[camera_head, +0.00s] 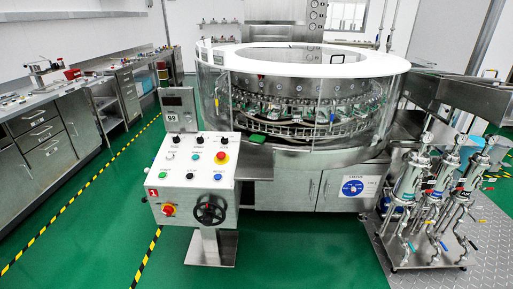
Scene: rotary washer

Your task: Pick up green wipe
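A small flat green piece, which looks like the green wipe (257,138), lies on the steel ledge at the front left of the round rotary washer (305,62). It sits just right of the top of the control panel, below the washer's ring of bottle holders. It is small in the picture, and its folds cannot be told. Neither of my grippers shows in the head view.
A white control panel (195,180) with buttons, a red emergency stop (221,157) and a black handwheel (210,209) stands before the washer. A pump cart (430,215) stands at right. Steel cabinets (45,135) line the left. Green floor (80,240) is clear between.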

